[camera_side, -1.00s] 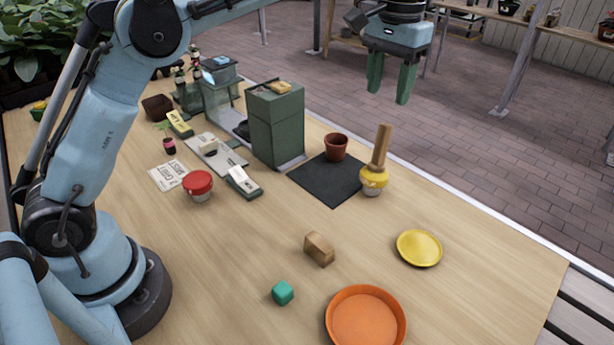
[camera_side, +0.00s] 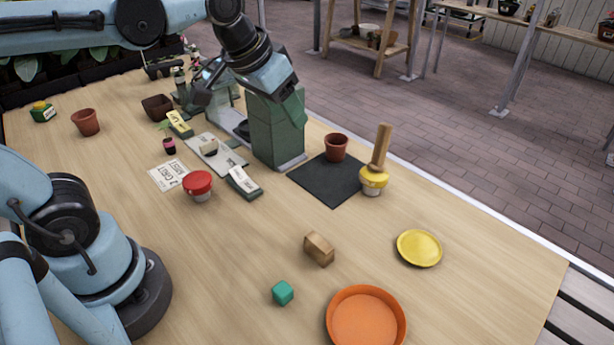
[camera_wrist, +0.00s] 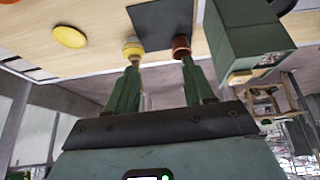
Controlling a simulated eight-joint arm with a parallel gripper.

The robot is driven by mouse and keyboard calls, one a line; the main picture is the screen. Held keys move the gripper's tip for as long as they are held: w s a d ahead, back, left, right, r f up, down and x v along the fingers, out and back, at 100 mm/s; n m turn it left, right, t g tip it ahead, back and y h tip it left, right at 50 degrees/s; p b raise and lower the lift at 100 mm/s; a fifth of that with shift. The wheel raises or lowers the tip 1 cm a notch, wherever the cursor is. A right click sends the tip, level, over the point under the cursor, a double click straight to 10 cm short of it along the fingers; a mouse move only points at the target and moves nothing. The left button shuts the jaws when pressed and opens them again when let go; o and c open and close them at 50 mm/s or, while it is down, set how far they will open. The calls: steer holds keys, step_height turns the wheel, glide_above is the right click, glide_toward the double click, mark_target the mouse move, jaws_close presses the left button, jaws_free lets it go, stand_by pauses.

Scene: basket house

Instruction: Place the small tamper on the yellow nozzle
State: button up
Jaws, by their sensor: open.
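A small wooden tamper (camera_side: 381,146) stands upright, slightly tilted, on the yellow nozzle (camera_side: 373,179), which caps a pale jar at the right corner of the dark mat. The yellow nozzle also shows in the wrist view (camera_wrist: 132,48), just beyond my left finger; that finger hides most of the tamper there. My gripper (camera_wrist: 158,68) is open, with nothing between its two green fingers. In the side view it is raised by the tall green box, left of the tamper and apart from it. Its fingers are hard to separate from the box there.
The tall green box (camera_side: 276,135) and a terracotta pot (camera_side: 336,147) on the dark mat (camera_side: 325,182) stand near the tamper. A red-lidded jar (camera_side: 198,185), wooden block (camera_side: 319,249), teal cube (camera_side: 282,292), yellow plate (camera_side: 419,248) and orange dish (camera_side: 342,300) lie nearer. Table between them is clear.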

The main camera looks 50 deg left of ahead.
steer(key=s+a+f+t, duration=0.1)
steer(key=s+f, duration=0.4)
steer(key=f, duration=0.1)
steer(key=shift+s+a+t, duration=0.2)
steer(key=shift+a+t, duration=0.15)
steer(key=shift+t, duration=0.05)
steer(key=shift+r, duration=0.1)
stand_by(0.4)
steer(key=m+t+h, duration=0.1)
steer(key=t+h, duration=0.2)
steer(key=t, duration=0.3)
glide_toward(381, 130)
steer(key=shift+a+x, duration=0.1)
steer(key=shift+x, duration=1.55)
steer(key=shift+a+x, duration=0.15)
steer(key=shift+x, duration=1.55)
steer(key=shift+d+x, duration=0.1)
steer(key=shift+x, duration=1.25)
steer(key=shift+d+x, duration=0.15)
steer(key=shift+x, duration=1.15)
steer(key=shift+c, duration=0.4)
jaws_close()
